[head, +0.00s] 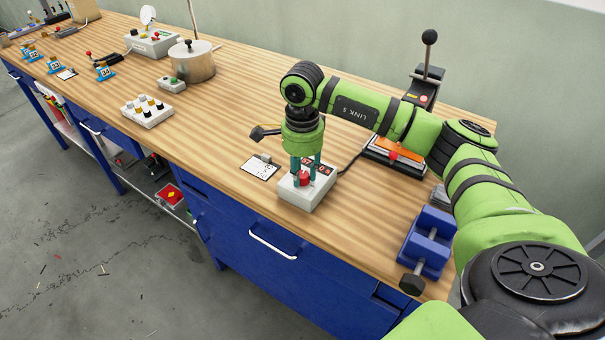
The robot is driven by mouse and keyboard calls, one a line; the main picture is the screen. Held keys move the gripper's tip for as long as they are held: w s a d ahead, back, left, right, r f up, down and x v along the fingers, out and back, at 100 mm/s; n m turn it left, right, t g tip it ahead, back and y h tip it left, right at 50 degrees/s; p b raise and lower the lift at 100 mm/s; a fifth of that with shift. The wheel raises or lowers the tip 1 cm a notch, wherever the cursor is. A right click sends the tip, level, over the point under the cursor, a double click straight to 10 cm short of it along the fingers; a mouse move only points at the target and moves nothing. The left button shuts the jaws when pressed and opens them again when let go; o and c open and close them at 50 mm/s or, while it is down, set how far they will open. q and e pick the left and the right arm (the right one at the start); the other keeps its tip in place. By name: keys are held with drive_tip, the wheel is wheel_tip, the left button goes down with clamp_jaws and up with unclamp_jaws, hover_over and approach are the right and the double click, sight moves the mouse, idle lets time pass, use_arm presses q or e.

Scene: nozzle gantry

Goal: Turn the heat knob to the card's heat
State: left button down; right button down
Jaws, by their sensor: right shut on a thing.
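My right gripper (304,171) points straight down over a grey control box (318,199) near the front of the bench. Its fingers are shut on the red knob (303,178) on the box's top. The box has a dark display with red digits (320,168), partly hidden by the fingers and too small to read surely. A white card (259,169) with small dark marks lies on the bench just left of the box; its text is too small to read. My left gripper is not in view.
A blue vise (427,240) stands at the bench's right front. An orange-topped device with a lever (397,150) is behind my right arm. Bare wood lies left of the card.

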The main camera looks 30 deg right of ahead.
sight(303, 174)
drive_tip(key=m+b, duration=0.1)
drive_tip(key=m, duration=0.3)
drive_tip(key=shift+f+m, duration=0.1)
drive_tip(key=shift+m, duration=0.2)
drive_tip(key=shift+m+b, duration=0.45)
drive_tip(key=shift+m, duration=1.45)
drive_tip(key=c, duration=0.9)
unclamp_jaws()
drive_tip(key=shift+r, duration=0.2)
wheel_tip(303, 174, up, 12)
drive_tip(key=shift+f, duration=0.1)
